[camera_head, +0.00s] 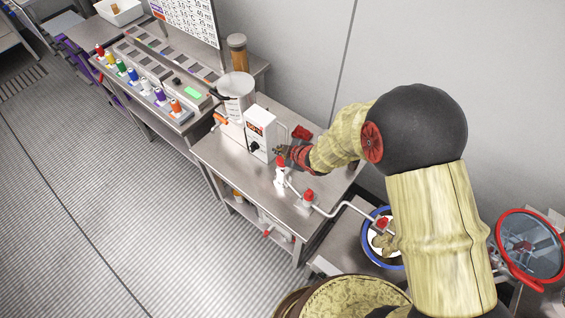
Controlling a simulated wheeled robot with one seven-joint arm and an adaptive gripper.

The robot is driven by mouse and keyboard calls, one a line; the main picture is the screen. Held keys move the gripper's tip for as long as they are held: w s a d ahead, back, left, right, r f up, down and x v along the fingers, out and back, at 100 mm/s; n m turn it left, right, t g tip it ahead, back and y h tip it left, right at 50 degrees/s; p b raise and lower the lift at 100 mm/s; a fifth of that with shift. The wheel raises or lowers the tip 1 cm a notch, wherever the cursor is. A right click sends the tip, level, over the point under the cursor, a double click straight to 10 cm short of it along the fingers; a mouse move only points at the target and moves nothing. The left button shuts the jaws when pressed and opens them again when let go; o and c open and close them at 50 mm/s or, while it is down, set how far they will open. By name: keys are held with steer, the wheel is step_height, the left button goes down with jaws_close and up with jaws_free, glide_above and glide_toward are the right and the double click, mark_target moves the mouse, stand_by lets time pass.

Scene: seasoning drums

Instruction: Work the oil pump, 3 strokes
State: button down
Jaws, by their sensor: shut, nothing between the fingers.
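A short white post with a red top (281,172) stands near the front edge of the steel table and looks like the oil pump, though I cannot be sure. A bent white pipe (326,212) with red-topped fittings runs right from beside it. My gripper (281,151) is shut and empty, right at or just above the red top. Whether it touches the top cannot be told from this view. My gripper and wrist hide part of the table behind the post.
A white box with a red display and black knob (260,135) stands close left of my gripper. A metal pot (236,87) is behind it. A red object (301,132) lies near the wall. A blue-rimmed bowl (374,248) and red-rimmed drum (531,243) are right. The ribbed floor is clear.

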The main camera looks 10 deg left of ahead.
mark_target(280, 160)
steer(key=shift+f+b, duration=0.8)
steer(key=shift+f, duration=0.45)
stand_by(0.4)
steer(key=shift+f+b, duration=0.45)
steer(key=shift+f+b, duration=1.5)
steer(key=shift+f, duration=0.2)
stand_by(1.6)
steer(key=shift+r, duration=0.1)
steer(key=shift+r+p, duration=1.5)
steer(key=shift+r, duration=0.55)
steer(key=shift+r+p, duration=1.9)
steer(key=shift+r, duration=0.65)
